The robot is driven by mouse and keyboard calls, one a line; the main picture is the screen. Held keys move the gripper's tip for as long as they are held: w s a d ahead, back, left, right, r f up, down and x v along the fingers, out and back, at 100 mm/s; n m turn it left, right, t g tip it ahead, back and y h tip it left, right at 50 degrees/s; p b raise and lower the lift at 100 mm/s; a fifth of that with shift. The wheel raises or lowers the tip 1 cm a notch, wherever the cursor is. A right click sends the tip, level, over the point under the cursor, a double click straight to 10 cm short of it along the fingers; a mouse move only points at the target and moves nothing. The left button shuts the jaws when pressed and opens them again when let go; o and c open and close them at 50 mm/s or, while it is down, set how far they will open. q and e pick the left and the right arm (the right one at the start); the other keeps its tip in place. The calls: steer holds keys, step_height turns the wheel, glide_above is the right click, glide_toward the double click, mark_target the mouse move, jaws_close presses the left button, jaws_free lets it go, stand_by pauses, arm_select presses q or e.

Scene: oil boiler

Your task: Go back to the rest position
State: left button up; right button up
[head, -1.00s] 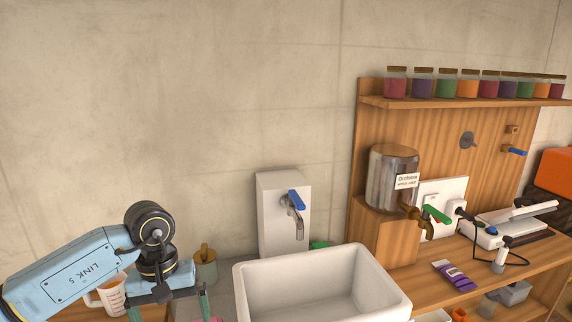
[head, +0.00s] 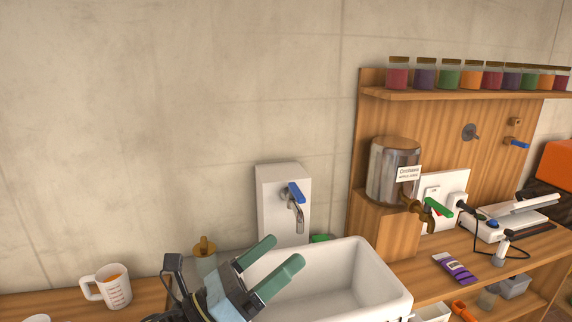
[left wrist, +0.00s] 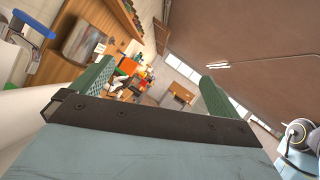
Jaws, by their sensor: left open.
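My left gripper (head: 270,268) is in the lower middle of the head view, in front of the left part of the white sink (head: 388,284). Its two green fingers are apart, with nothing between them, and point up and to the right. In the left wrist view the fingers (left wrist: 155,88) also stand wide apart and empty, with the room tilted behind them.
A measuring cup (head: 117,288) with orange contents stands on the wooden counter at left. The tap (head: 296,205) is behind the sink. Jars (head: 450,78) line the shelf.

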arm_select(q)
steer(key=w+a+f+n+t+y, duration=0.25)
steer(key=a+n+t+y, duration=0.55)
steer(key=n, duration=0.6)
steer(key=s+a+f+n+g+y, duration=0.3)
steer(key=a+f+n+y, duration=0.25)
steer(key=f+n, duration=0.3)
steer(key=s+a+f+n+g+y, duration=0.2)
steer(key=a+f+n+g+y, duration=0.15)
steer(key=f+n+y, duration=0.5)
steer(key=s+a+f+n+g+h, duration=0.1)
steer(key=s+f+n+g, duration=0.4)
steer(key=s, duration=0.4)
steer(key=s+a+f+n+g+h, duration=0.2)
steer(key=s+f+n+g, duration=0.25)
steer(key=s, duration=0.55)
step_height(320, 180, down, 31)
steer(key=s+g+b, duration=0.2)
steer(key=b, duration=0.4)
steer(key=s+a+f+g+b, duration=0.1)
steer(key=s+f+b, duration=0.3)
steer(key=s+f, duration=1.1)
step_height(320, 180, down, 4)
steer(key=shift+s+a+r, duration=0.2)
steer(key=shift+s+a, duration=0.05)
steer(key=shift+a, duration=0.55)
arm_select(e)
step_height(320, 180, down, 10)
steer(key=shift+w, duration=0.35)
